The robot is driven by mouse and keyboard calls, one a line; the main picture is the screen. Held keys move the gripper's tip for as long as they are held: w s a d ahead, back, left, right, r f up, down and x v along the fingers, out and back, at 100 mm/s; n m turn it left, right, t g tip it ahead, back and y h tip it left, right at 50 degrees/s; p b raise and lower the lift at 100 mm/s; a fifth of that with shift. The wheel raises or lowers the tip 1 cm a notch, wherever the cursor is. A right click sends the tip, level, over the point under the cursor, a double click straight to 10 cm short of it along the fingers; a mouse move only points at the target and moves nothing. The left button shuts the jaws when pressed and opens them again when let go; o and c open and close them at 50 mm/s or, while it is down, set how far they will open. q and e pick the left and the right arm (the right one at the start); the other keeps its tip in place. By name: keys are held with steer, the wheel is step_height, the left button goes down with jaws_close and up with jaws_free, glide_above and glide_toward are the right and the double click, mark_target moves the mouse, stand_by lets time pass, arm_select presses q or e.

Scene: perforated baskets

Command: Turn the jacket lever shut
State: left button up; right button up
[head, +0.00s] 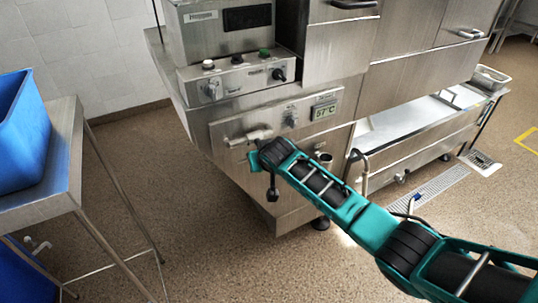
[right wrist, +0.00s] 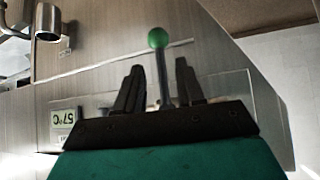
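The jacket lever (right wrist: 165,75) shows in the right wrist view as a grey rod with a green ball at its end. That view is upside down, judging by the inverted display. My right gripper (right wrist: 158,66) has its two dark fingers apart, one on each side of the rod. A gap shows on the left of the rod; the right finger is closer, and contact is unclear. In the head view, my right gripper (head: 259,153) is at the machine's lower front panel (head: 218,131), and its body hides the green ball. My left gripper is out of view.
The panel has a 57°C display (head: 325,111) and a knob. A metal pipe end (head: 325,158) sticks out to the right of my gripper. A steel table (head: 60,195) with a blue basket (head: 20,130) stands at left. Floor between is clear.

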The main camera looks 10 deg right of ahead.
steer(key=p+v, duration=0.1)
steer(key=v, duration=0.9)
steer(key=shift+s+r, duration=0.1)
steer(key=shift+r, duration=0.05)
steer(key=s+d+f, duration=0.2)
steer(key=s+f, duration=0.2)
steer(key=s, duration=0.4)
steer(key=s+d+f+t, duration=0.1)
steer(key=s+d+f, duration=0.2)
steer(key=s, duration=0.6)
steer(key=s+d+f+n+y, duration=0.1)
steer(key=s+d+f, duration=0.1)
steer(key=s+f, duration=0.5)
steer(key=shift+s+d+t, duration=0.4)
steer(key=shift+s, duration=0.35)
